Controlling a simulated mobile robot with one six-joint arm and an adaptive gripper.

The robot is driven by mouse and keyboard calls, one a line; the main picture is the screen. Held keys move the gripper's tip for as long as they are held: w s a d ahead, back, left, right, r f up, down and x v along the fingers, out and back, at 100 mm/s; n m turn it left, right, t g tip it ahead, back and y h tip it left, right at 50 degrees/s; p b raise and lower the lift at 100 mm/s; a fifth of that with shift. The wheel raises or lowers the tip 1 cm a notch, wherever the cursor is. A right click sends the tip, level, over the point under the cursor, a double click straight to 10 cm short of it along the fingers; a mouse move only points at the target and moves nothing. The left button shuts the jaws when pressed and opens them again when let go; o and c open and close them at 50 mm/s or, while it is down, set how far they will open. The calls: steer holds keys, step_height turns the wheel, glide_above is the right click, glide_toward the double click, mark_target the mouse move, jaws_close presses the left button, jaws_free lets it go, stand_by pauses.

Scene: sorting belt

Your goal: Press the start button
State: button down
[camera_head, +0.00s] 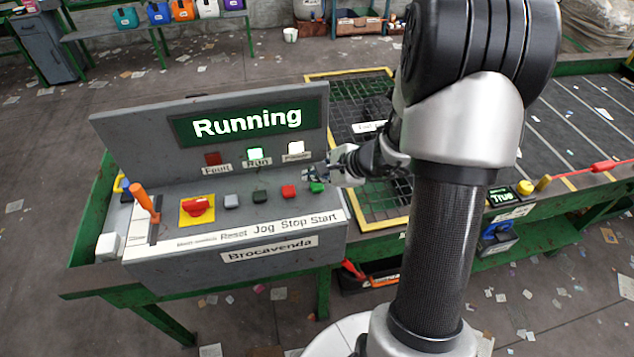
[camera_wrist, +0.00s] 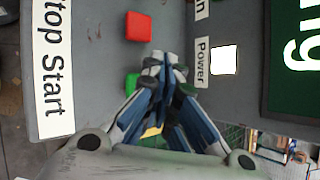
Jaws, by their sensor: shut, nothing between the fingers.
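The green start button (camera_head: 317,187) is at the right end of the row of buttons on the grey control panel (camera_head: 240,225), above the word "Start". It also shows in the wrist view (camera_wrist: 131,84), partly hidden by my gripper. My gripper (camera_head: 311,174) is shut and empty, its tips right beside the green button. In the wrist view my gripper (camera_wrist: 164,60) shows its fingertips together, over the panel just beside the button. I cannot tell whether they touch it.
A red stop button (camera_head: 289,191) is left of the green one. Farther left are dark green and grey buttons, a red main switch (camera_head: 197,206) on yellow and an orange lever (camera_head: 145,201). The belt (camera_head: 570,120) lies to the right, behind my arm.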

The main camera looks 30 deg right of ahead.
mark_target(316, 187)
steer(key=shift+r, duration=0.15)
steer(key=shift+r+p, duration=1.7)
steer(key=shift+r, duration=0.7)
